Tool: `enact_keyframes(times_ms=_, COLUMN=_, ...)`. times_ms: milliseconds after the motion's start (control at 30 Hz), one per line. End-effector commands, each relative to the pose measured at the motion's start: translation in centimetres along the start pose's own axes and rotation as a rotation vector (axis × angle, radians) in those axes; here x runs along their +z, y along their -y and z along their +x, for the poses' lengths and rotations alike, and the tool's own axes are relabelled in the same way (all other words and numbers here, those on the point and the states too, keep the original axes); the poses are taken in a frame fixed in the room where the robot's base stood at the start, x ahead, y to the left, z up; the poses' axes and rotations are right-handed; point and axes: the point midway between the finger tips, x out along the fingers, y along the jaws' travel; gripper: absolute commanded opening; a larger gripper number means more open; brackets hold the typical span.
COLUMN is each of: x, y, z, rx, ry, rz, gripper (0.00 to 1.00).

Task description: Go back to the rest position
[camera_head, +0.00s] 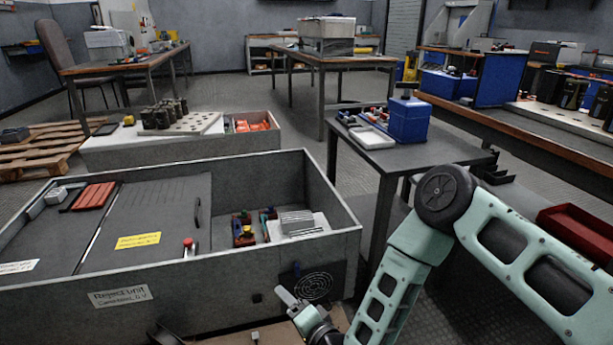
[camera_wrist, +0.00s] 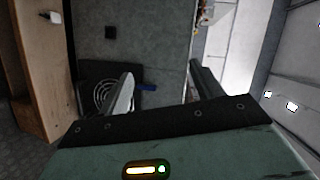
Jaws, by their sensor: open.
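My gripper (camera_head: 290,298) is low in front of the grey reject unit box (camera_head: 225,305), near its round fan grille (camera_head: 314,286). In the wrist view my gripper (camera_wrist: 160,78) has its two fingers apart, with nothing held between them. The fan grille (camera_wrist: 101,97) shows there to the left of the left finger. My pale green arm reaches down from the right in the head view.
The box holds a yellow label (camera_head: 138,240), red bars (camera_head: 94,195) and a red-topped button (camera_head: 189,247). A dark table (camera_head: 440,150) with a blue bin (camera_head: 408,120) stands behind my arm. A red tray (camera_head: 578,235) is at right. Open floor lies between the benches.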

Motion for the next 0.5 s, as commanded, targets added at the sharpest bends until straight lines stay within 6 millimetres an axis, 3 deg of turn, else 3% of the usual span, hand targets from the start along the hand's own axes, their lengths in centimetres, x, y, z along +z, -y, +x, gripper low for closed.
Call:
enact_keyframes(times_ms=33, x=0.2, y=1.8, z=0.4, rx=0.017, ry=0.062, rz=-0.064, gripper=0.65)
enact_keyframes(times_ms=267, x=1.2, y=6.9, z=-0.8, rx=0.155, ry=0.326, rz=-0.352, gripper=0.65)
enact_keyframes(times_ms=500, x=0.8, y=11.1, z=-5.7, rx=0.318, ry=0.560, rz=-0.640, gripper=0.65)
